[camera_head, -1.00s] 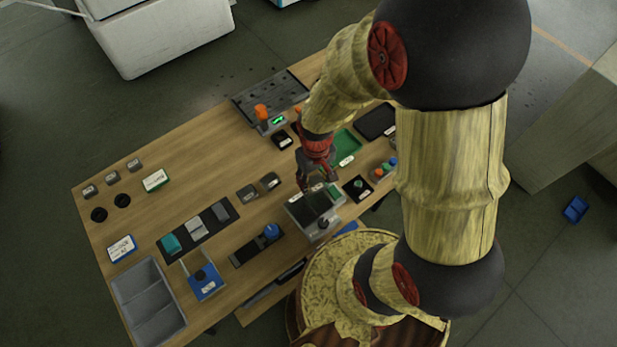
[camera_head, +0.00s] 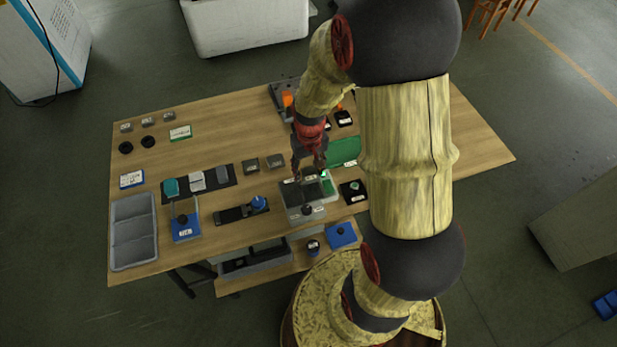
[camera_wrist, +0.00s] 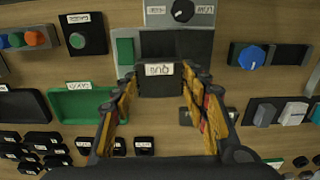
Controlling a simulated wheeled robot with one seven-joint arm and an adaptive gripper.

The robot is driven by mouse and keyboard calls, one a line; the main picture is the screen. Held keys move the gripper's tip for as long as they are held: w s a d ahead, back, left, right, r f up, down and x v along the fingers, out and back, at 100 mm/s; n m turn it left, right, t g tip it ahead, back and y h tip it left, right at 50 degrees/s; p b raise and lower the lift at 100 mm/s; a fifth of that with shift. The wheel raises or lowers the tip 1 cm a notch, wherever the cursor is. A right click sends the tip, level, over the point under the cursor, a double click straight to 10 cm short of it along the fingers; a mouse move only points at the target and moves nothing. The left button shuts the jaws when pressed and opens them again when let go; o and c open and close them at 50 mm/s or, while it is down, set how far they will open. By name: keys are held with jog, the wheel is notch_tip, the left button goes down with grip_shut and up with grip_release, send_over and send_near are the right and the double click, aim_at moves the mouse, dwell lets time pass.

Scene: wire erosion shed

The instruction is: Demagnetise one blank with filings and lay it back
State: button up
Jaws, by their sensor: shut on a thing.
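My gripper (camera_wrist: 160,76) is shut on a dark block with a white label (camera_wrist: 160,86), seen in the wrist view; I take it to be the blank. The label is too small to read surely, and no filings can be made out on it. The block is in front of the dark plate of a grey unit (camera_wrist: 180,17) with a black knob and a green part (camera_wrist: 125,48) beside the plate. Whether the block touches the plate cannot be told. In the head view my gripper (camera_head: 309,172) is at this grey unit (camera_head: 305,213), and the block is too small to make out.
A blue-knobbed unit (camera_head: 231,214), a dark mat (camera_head: 232,181) with several blocks, and a grey divided tray (camera_head: 154,233) lie to the left. A green tray (camera_wrist: 82,115) and several small black labelled pieces (camera_wrist: 38,137) lie near.

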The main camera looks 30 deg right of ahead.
aim_at(285, 194)
jog(key=shift+s, duration=0.1)
jog(key=shift+f+b, duration=2)
jog(key=shift+f, duration=0.4)
jog(key=shift+f, duration=0.4)
jog(key=shift+a, duration=0.15)
jog(key=shift+w+a, duration=0.2)
jog(key=shift+a, duration=0.4)
jog(key=shift+w+a, duration=0.2)
jog(key=shift+a, duration=0.4)
jog(key=shift+w+a, duration=0.2)
jog(key=shift+a, duration=0.45)
jog(key=shift+w+a, duration=0.2)
jog(key=shift+a, duration=0.45)
jog(key=shift+a, duration=0.1)
jog(key=shift+w+a+p, duration=0.2)
jog(key=shift+a, duration=0.45)
jog(key=shift+w+a+p, duration=0.15)
jog(key=shift+a, duration=0.45)
